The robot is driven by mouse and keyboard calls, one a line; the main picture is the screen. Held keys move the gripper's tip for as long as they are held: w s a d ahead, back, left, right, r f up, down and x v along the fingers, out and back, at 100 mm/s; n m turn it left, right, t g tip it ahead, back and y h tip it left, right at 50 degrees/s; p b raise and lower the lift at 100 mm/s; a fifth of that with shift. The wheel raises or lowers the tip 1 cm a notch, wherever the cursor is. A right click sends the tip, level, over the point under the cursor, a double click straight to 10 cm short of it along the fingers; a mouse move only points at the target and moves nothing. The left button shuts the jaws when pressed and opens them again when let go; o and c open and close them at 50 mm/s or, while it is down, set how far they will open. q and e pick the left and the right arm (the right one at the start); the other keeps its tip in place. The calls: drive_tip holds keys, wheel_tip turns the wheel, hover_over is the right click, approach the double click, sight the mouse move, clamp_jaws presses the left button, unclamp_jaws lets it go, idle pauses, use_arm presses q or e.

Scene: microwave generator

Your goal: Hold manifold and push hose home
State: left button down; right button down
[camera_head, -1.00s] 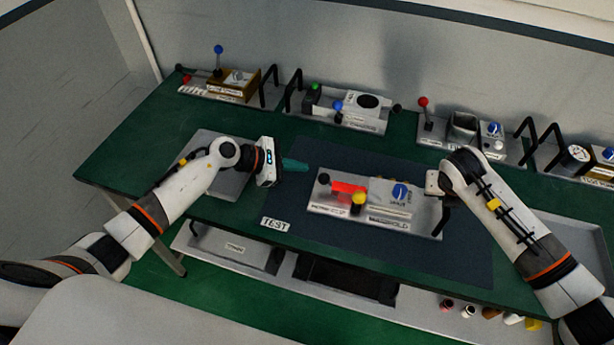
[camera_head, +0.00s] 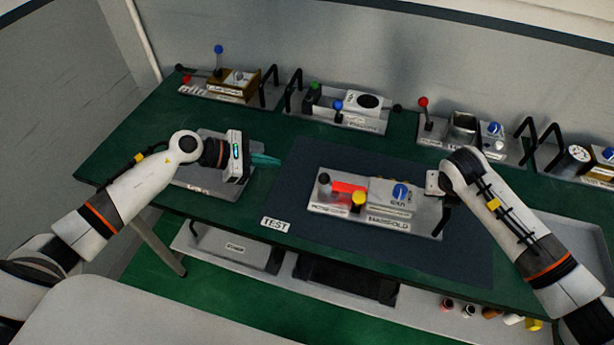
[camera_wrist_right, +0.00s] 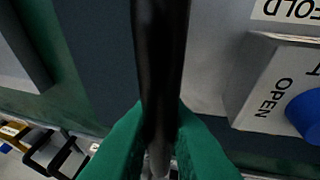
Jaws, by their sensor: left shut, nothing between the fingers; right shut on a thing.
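The manifold module (camera_head: 395,195) is a grey box with a blue valve knob on a grey tray, on the dark mat. Its MANIFOLD label faces front. To its left on the tray are a red bar (camera_head: 347,187), a dark knob and a yellow knob; I cannot tell which part is the hose. My right gripper (camera_wrist_right: 160,135) has its green fingers shut on the black handle (camera_wrist_right: 160,60) at the tray's right end. In the head view its fingers are mostly hidden. My left gripper (camera_head: 268,160) is shut and empty, left of the tray and apart from it.
Other modules on trays line the back of the green bench, including one with a red-knobbed lever (camera_head: 423,103). A grey tray (camera_head: 200,180) lies under my left arm. A TEST label (camera_head: 275,224) sits at the mat's front left. The mat's left part is clear.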

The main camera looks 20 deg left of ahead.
drive_tip(key=shift+s+f, duration=0.2)
drive_tip(key=shift+f, duration=0.1)
drive_tip(key=c, duration=1.7)
unclamp_jaws()
drive_tip(key=o, duration=0.3)
drive_tip(key=shift+w, duration=0.1)
drive_tip(key=shift+o, duration=0.4)
drive_tip(key=shift+w+r, duration=0.1)
drive_tip(key=shift+w, duration=0.05)
